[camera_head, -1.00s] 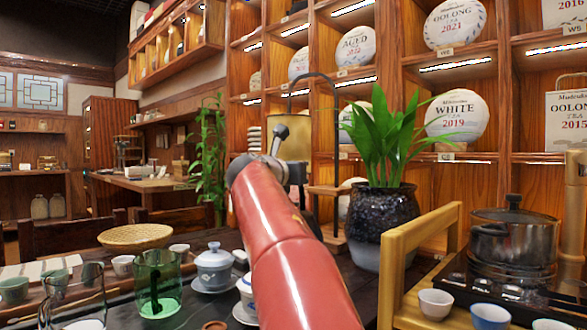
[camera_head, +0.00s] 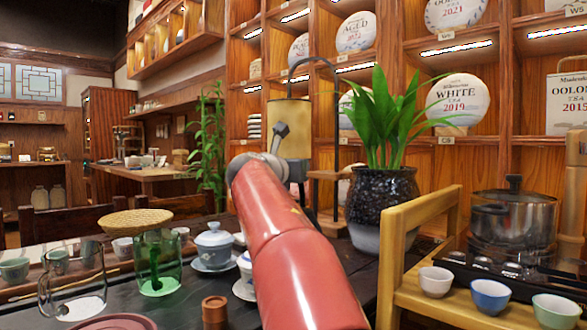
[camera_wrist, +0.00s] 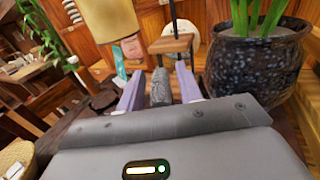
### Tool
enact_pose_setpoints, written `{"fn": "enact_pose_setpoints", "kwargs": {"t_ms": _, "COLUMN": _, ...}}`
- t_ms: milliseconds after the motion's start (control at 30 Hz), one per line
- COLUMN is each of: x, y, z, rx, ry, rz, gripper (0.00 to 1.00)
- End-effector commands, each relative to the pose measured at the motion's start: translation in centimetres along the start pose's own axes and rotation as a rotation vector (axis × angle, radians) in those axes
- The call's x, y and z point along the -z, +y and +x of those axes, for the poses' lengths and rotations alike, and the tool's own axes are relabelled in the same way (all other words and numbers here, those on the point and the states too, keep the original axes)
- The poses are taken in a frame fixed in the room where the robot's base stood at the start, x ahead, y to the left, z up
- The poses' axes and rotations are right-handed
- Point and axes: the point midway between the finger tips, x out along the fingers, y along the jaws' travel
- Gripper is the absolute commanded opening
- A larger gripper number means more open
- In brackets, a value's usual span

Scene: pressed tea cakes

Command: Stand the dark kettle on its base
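My gripper (camera_wrist: 160,75) shows in the wrist view, with two purple fingers apart. A dark grey, rough rod (camera_wrist: 160,90) stands between them with a narrow gap showing on each side. It may be a kettle handle; I see no kettle body joined to it. In the head view my red arm hides the space around the fingers. A steel pot with a dark lid knob (camera_head: 513,218) stands at the right on a dark tray (camera_head: 480,275). I cannot tell whether this is the kettle and its base.
A plant in a dark pot (camera_head: 384,205) stands right of my arm. A wooden rack (camera_head: 425,212) with small cups is at the right. A green glass (camera_head: 158,265), a glass pitcher (camera_head: 72,285) and a lidded bowl (camera_head: 214,245) stand left. A lantern on a stand (camera_head: 290,130) is behind.

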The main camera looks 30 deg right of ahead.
Motion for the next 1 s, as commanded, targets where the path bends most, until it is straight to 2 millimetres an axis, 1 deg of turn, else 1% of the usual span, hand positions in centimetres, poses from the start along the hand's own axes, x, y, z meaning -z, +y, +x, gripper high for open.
{"fn": "enact_pose_setpoints", "kwargs": {"t_ms": 167, "x": -0.5, "y": 0.0, "z": 0.0, "rx": 0.0, "ry": 0.0, "rz": 0.0, "gripper": 0.35}}
{"fn": "enact_pose_setpoints", "kwargs": {"t_ms": 233, "x": -0.3, "y": 0.1, "z": -0.8, "rx": -0.002, "ry": 0.0, "rz": 0.001, "gripper": 0.35}}
{"fn": "enact_pose_setpoints", "kwargs": {"t_ms": 367, "x": -0.2, "y": 0.1, "z": -3.1, "rx": -0.005, "ry": -0.001, "rz": 0.001, "gripper": 0.35}}
{"fn": "enact_pose_setpoints", "kwargs": {"t_ms": 600, "x": -0.3, "y": 0.1, "z": -8.3, "rx": -0.004, "ry": 0.001, "rz": 0.001, "gripper": 0.35}}
{"fn": "enact_pose_setpoints", "kwargs": {"t_ms": 700, "x": -0.3, "y": 0.0, "z": -10.0, "rx": -0.003, "ry": 0.001, "rz": 0.001, "gripper": 0.35}}
{"fn": "enact_pose_setpoints", "kwargs": {"t_ms": 833, "x": -0.3, "y": 0.0, "z": -11.4, "rx": -0.002, "ry": 0.0, "rz": -0.001, "gripper": 0.35}}
{"fn": "enact_pose_setpoints", "kwargs": {"t_ms": 1000, "x": -0.3, "y": 0.0, "z": -12.1, "rx": 0.0, "ry": 0.0, "rz": 0.0, "gripper": 0.35}}
